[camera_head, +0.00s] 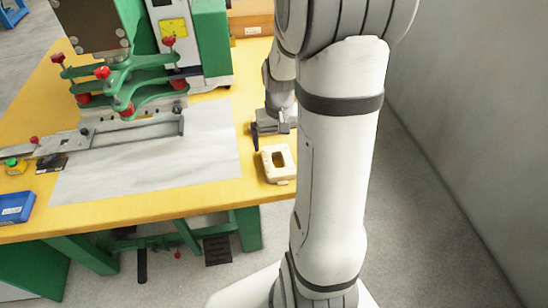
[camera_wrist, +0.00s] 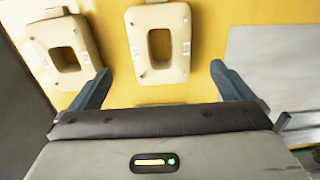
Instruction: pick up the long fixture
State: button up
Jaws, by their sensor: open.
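Two cream, ring-shaped blocks with oblong openings lie on the yellow tabletop. In the wrist view one block (camera_wrist: 180,65) is ahead of my gripper (camera_wrist: 161,86), between the lines of its two dark fingers. The other block (camera_wrist: 88,62) is at the left, beyond the left finger. The head view shows one cream block (camera_head: 270,171) near the table's right edge, just in front of my gripper (camera_head: 272,141); my arm may hide the other. A long grey metal bar fixture (camera_head: 135,130) lies at the left. Which of these is the long fixture is unclear. My gripper is open and empty.
A grey sheet (camera_head: 150,170) covers the middle of the yellow table (camera_head: 150,207). A green machine (camera_head: 210,45) with red knobs stands at the back. A blue tray (camera_head: 16,207) is at the left edge. A wall (camera_head: 470,120) rises at the right.

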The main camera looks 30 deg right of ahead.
aim_at(277, 166)
notch_tip(277, 166, down, 8)
jog(key=shift+r+b, duration=0.1)
jog(key=shift+b, duration=0.2)
jog(key=shift+c, duration=0.2)
jog(key=shift+w, duration=0.1)
jog(key=c, duration=1.1)
